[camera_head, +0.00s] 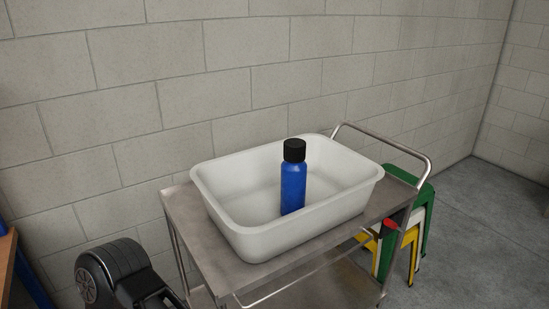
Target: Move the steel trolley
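The steel trolley (190,208) stands against the block wall, with a tubular push handle (385,142) at its right end and a lower shelf partly visible. A white rectangular tub (230,232) sits on its top shelf. A blue bottle with a black cap (293,186) stands upright inside the tub. No gripper fingers show in the head view. A black, rounded, jointed part (112,270) at the lower left, left of the trolley, is cut off by the bottom edge; I cannot tell for certain what it is.
Green, white and yellow stools (425,222) stand close behind the trolley's right end, partly hidden by it. A small red part (391,224) shows there. Bare concrete floor (480,240) is free at the right. A wooden-topped edge (7,262) is at the far left.

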